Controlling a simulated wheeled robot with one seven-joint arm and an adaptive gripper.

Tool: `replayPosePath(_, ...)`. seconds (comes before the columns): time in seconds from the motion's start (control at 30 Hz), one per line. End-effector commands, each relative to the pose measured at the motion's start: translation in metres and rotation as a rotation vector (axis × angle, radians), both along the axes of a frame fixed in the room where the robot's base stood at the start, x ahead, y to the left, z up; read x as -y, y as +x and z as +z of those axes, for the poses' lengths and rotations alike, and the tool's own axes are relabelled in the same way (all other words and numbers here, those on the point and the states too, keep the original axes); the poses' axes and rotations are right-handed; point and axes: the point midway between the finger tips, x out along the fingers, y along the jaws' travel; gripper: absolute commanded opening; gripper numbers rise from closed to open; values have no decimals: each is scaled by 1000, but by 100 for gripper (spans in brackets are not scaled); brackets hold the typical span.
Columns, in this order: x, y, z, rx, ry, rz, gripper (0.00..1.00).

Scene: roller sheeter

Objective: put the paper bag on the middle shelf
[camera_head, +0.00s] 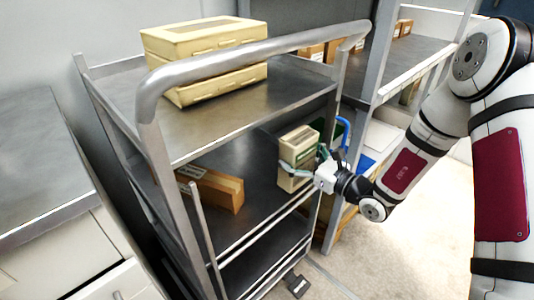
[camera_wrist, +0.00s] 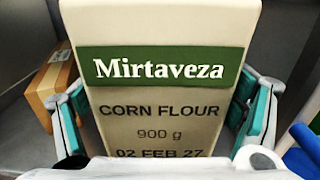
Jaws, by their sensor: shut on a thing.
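The paper bag (camera_head: 297,145) is a cream corn flour bag with a green band. It stands roughly upright at the right end of the trolley's middle shelf (camera_head: 247,160). My gripper (camera_head: 299,170) is shut on it from the right front, one finger on each side. In the wrist view the bag (camera_wrist: 160,85) fills the middle, its label facing me, between my gripper's teal-edged fingers (camera_wrist: 165,112). The bag's base is hidden in the wrist view. I cannot tell whether it touches the shelf.
A cardboard box (camera_head: 212,188) lies on the middle shelf to the left, with bare shelf between it and the bag. Yellow cartons (camera_head: 205,55) sit on the top shelf (camera_head: 200,120). The trolley's handle bar (camera_head: 255,50) runs above. A rack (camera_head: 400,65) stands right behind.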

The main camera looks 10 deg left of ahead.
Motion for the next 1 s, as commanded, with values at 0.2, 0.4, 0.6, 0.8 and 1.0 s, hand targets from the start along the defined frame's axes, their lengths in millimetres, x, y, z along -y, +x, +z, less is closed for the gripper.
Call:
replayPosePath(0.2,-39,29,2,6,5,4,26)
replayPosePath(0.4,-68,52,1,6,5,1,26)
replayPosePath(0.6,-81,63,2,4,4,0,26)
replayPosePath(0.8,-82,64,-9,3,4,0,26)
replayPosePath(1.0,-82,64,-32,4,5,0,26)
